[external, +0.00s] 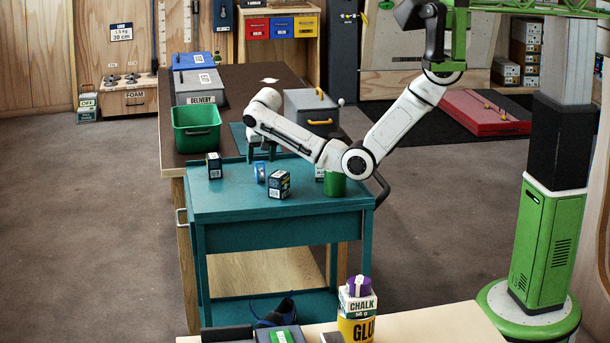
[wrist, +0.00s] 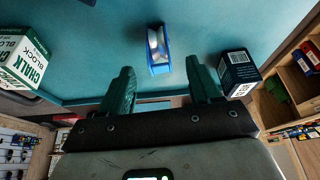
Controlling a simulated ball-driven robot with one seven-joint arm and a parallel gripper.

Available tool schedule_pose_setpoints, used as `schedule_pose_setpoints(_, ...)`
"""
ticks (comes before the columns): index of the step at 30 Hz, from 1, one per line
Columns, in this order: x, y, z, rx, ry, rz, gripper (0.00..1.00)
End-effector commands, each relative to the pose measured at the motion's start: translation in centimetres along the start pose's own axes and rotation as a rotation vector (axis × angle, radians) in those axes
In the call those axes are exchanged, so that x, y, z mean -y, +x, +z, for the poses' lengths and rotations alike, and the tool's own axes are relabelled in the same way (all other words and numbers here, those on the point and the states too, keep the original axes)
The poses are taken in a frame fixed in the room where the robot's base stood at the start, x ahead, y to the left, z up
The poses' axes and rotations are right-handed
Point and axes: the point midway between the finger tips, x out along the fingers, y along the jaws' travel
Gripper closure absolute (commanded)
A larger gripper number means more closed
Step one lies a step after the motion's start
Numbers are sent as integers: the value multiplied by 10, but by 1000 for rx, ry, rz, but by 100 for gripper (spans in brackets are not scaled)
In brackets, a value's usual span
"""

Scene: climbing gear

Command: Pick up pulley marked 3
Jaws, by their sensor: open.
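A small blue pulley (external: 260,173) with a pale wheel lies on the teal cart top (external: 225,200). In the wrist view the pulley (wrist: 158,50) sits just beyond the fingertips, roughly midway between them; no number on it is readable. My gripper (external: 262,154) is above the cart, at the pulley's far side in the external view. In the wrist view my gripper (wrist: 162,78) shows two dark green fingers spread wide with nothing between them. The pulley and the fingers look apart.
A dark labelled box (external: 278,185) stands close to the pulley; another dark box (external: 214,166) is to the left. A green cylinder (external: 334,184) stands at the right. A white-and-green chalk box (wrist: 22,60) shows in the wrist view. A green bin (external: 196,130) is behind.

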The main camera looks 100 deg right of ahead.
Motion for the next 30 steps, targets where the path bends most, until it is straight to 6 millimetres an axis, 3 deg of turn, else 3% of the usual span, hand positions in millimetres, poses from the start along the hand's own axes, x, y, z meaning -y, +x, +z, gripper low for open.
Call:
schedule_pose_setpoints(8,0,21,-1,1,-2,1,37)
schedule_pose_setpoints(18,0,64,-4,0,-4,0,37)
schedule_pose_setpoints(26,0,68,-4,-1,-3,-1,37)
schedule_pose_setpoints(30,0,68,-4,0,-3,-1,48)
